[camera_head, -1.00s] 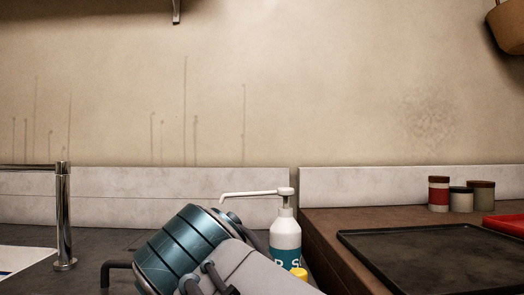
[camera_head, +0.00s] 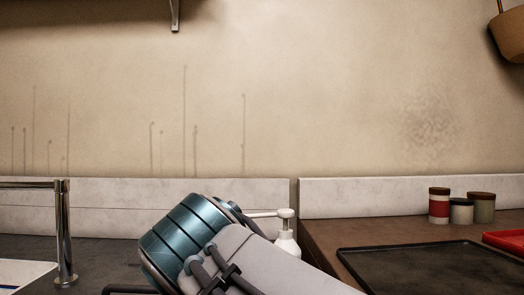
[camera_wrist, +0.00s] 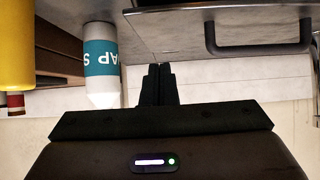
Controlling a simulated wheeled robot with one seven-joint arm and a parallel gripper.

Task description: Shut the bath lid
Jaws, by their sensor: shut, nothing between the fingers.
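A grey metal panel with a dark bar handle (camera_wrist: 260,48) fills the upper right of the wrist view, which shows the scene upside down. It looks like part of the bath, but I cannot tell whether it is the lid. A dark bar (camera_head: 125,290) at the bottom edge of the head view may be the same handle. My gripper (camera_wrist: 160,72) is shut and empty, its black fingertips close together left of the handle in the picture. I cannot tell whether it touches the panel. In the head view my arm hides the gripper and most of the bath area.
A white pump soap bottle (camera_head: 286,240) stands behind my arm; its teal label shows in the wrist view (camera_wrist: 100,58), left of my fingers. A yellow object (camera_wrist: 15,45) is farther left. A tap (camera_head: 64,235), several jars (camera_head: 461,210) and a black tray (camera_head: 425,272) stand around.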

